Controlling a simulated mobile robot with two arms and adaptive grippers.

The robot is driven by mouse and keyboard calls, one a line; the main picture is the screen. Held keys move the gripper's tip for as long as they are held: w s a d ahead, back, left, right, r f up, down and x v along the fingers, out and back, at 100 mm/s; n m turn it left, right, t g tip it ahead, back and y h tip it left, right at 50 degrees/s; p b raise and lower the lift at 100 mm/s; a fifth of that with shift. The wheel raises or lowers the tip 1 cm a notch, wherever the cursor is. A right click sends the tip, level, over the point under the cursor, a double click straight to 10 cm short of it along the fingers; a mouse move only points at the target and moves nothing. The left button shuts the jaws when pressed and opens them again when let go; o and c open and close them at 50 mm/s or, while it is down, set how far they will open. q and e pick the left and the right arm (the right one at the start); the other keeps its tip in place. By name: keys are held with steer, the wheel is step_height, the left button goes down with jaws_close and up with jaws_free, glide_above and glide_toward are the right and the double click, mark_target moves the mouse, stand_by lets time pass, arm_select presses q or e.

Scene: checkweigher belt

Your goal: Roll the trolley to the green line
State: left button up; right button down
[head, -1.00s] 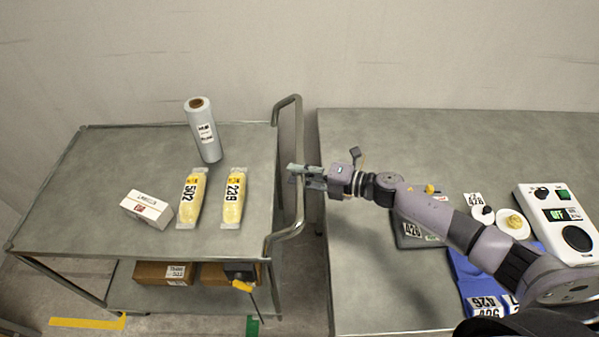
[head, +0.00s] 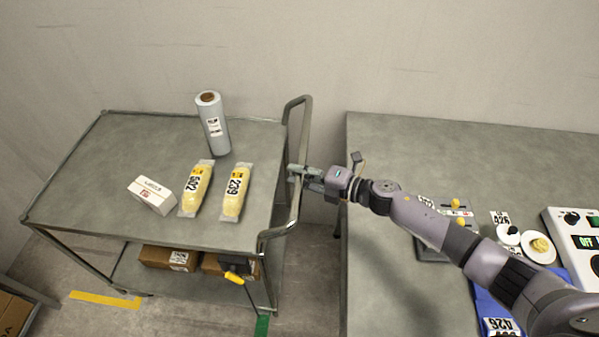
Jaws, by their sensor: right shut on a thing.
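The grey metal trolley (head: 105,190) stands at left, with an upper and a lower shelf. Its tubular push handle (head: 303,125) is on its right side. My left gripper is not in view.
On the trolley top are a film roll (head: 213,125), a white box (head: 152,195) and two yellow packs (head: 196,190). Cartons (head: 167,257) sit on its lower shelf. A yellow floor mark (head: 105,300) is at lower left. A work table (head: 400,150) stands at right, apart from the trolley.

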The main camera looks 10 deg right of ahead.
steer(key=c, duration=1.7)
jaws_free()
steer(key=shift+s+d, duration=0.15)
steer(key=shift+d, duration=0.4)
steer(key=shift+o, duration=1.3)
steer(key=shift+a, duration=0.25)
steer(key=v, duration=1.2)
steer(key=shift+f, duration=0.1)
